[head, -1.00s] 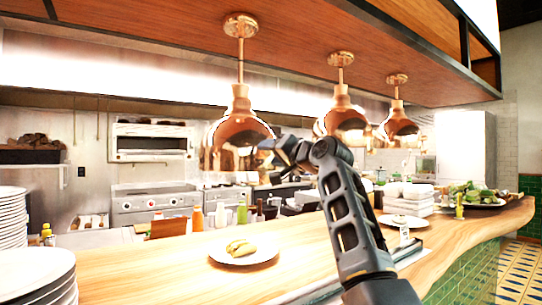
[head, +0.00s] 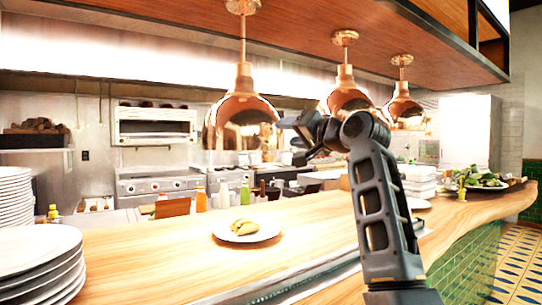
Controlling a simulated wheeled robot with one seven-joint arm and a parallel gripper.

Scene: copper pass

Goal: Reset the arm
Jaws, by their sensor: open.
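My arm (head: 384,215) rises from the bottom right of the head view and bends at an elbow above the counter. My gripper (head: 290,140) is at its far end, pointing left, with its two fingers apart. It is open and nothing shows between the fingers. It appears in front of the lower edge of the left copper lamp and the middle lamp; its distance from them cannot be told.
Copper lamps (head: 242,112) hang over the wooden counter (head: 150,255). A plate (head: 264,236) with yellow food is on the counter. Stacked plates (head: 40,250) stand at left, white dishes (head: 418,185) and a tray of greens (head: 480,182) at right.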

